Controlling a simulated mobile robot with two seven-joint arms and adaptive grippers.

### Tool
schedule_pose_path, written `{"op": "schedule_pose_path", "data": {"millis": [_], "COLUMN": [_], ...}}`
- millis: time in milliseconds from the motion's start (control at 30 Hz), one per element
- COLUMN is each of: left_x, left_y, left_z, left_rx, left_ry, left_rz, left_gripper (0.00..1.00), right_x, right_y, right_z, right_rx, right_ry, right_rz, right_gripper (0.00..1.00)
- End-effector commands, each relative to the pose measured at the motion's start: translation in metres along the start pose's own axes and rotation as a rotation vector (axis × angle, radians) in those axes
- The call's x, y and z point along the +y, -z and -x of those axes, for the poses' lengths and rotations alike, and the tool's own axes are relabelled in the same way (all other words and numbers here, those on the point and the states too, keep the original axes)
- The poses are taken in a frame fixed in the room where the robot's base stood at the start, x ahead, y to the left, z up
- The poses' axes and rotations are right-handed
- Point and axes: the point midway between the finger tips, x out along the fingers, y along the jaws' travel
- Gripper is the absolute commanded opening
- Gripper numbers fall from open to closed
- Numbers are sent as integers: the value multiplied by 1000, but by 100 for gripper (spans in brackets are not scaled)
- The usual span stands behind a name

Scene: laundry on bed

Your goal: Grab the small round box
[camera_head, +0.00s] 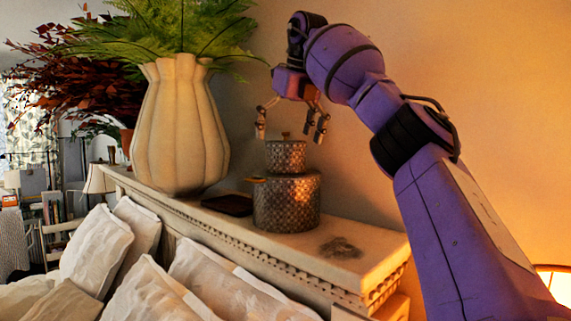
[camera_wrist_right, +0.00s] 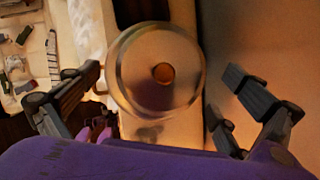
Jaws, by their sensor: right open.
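The small round box (camera_head: 286,155) is a textured metallic box with a knobbed lid. It sits on top of a larger round box (camera_head: 287,203) of the same pattern on the headboard ledge. My right gripper (camera_head: 291,130) is open and empty, pointing down just above the small box, with its fingers spread to either side of the lid knob. In the right wrist view the round lid (camera_wrist_right: 138,72) with its brown knob (camera_wrist_right: 163,73) lies between the two open fingers, nearer the left one. My left gripper is not in view.
A large cream ribbed vase (camera_head: 180,125) with a fern stands left of the boxes. A dark flat object (camera_head: 228,205) lies between them. The ledge (camera_head: 375,243) is mostly bare at right, with a dark patch. The wall is close behind. Pillows (camera_head: 200,285) lie below.

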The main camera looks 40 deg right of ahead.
Motion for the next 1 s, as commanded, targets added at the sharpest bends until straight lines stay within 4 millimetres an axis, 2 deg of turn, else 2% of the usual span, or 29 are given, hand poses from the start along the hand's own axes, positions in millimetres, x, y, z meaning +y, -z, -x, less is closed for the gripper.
{"op": "schedule_pose_path", "data": {"millis": [100, 200, 500, 867, 1000], "left_x": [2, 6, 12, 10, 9], "left_y": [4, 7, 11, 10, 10], "left_z": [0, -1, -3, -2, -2], "left_rx": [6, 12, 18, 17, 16], "left_ry": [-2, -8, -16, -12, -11], "left_rz": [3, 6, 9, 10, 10], "left_gripper": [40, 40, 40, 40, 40], "right_x": [1, 1, 2, 2, 2], "right_y": [1, 1, 1, 1, 1], "right_z": [-20, -29, -33, -34, -33], "right_rx": [2, 1, -1, 0, 0], "right_ry": [2, 0, -1, -1, -1], "right_rz": [0, 0, 0, 0, 0], "right_gripper": [100, 100, 99, 52, 52]}}
